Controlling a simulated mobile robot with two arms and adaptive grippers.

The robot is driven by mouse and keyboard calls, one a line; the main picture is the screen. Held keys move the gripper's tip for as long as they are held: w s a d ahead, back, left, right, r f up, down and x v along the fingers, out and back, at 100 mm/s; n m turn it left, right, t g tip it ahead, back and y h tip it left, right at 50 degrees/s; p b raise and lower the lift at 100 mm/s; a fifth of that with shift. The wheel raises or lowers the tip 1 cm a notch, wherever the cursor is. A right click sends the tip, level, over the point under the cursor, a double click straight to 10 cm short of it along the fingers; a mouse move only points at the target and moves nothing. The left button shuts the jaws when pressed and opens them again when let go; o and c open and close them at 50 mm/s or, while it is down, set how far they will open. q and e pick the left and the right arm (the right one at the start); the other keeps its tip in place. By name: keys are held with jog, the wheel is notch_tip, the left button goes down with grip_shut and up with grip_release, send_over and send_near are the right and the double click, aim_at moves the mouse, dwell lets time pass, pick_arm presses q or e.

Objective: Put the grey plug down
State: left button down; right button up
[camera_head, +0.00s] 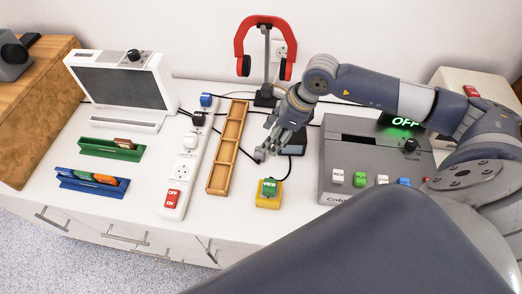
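My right gripper (272,150) hangs over the white countertop, between the wooden tray and the grey console, pointing down. Its fingers are small and dark here, so I cannot tell whether they are open or shut, or whether a grey plug is between them. A white power strip (179,169) lies left of the wooden tray. A blue plug (206,99) and a black plug (198,118) sit at its far end, and a pale grey plug-like piece (190,141) sits nearer. My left gripper is out of view.
A wooden compartment tray (219,171) and a yellow block with a green button (269,194) lie near my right gripper. A grey console (352,150) stands right. Red headphones (239,42) hang on a stand behind. Dark cables cross the counter. Counter left of the power strip is partly clear.

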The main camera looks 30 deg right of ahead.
aim_at(260, 154)
jog(key=x, duration=0.3)
jog(key=shift+a+f, duration=0.1)
jog(key=shift+f, duration=0.05)
jog(key=p+x, duration=0.1)
jog(key=x, duration=0.1)
jog(key=p+x, duration=0.1)
jog(key=x, duration=0.1)
jog(key=shift+f, duration=0.4)
jog(key=shift+w+f, duration=0.15)
jog(key=shift+f, duration=0.15)
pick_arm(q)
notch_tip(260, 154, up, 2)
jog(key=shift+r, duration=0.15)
pick_arm(e)
jog(key=c, duration=1.2)
jog(key=shift+r, duration=0.1)
jog(key=shift+c, duration=0.2)
